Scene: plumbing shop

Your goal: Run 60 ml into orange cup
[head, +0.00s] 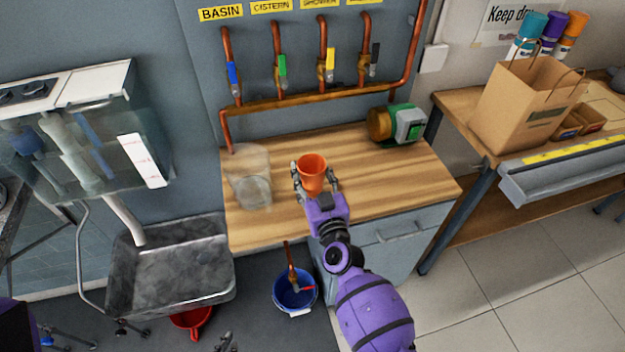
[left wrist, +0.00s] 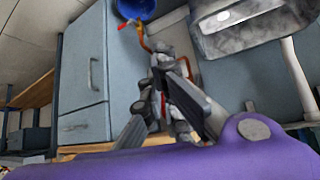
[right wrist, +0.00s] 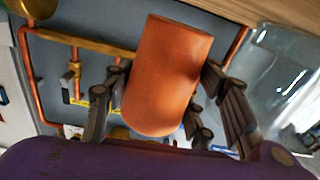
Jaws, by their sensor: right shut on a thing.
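The orange cup (head: 312,174) is between the fingers of my right gripper (head: 315,186), which is shut on it over the wooden counter. The cup (right wrist: 166,75) also fills the middle of the right wrist view. I cannot tell whether its base touches the counter. Behind it, copper pipes carry valves with blue (head: 233,76), green (head: 282,68), yellow (head: 329,65) and dark (head: 374,58) handles. The labels above include BASIN and CISTERN. In the left wrist view, the fingers of my left gripper (left wrist: 160,68) are close together with nothing seen held.
A clear jug (head: 249,178) stands left of the cup. A brass and green fitting (head: 395,123) is at the counter's back right. A metal sink (head: 170,266) is at the left. A blue bucket (head: 296,293) stands below the counter's front under a copper pipe with a red handle.

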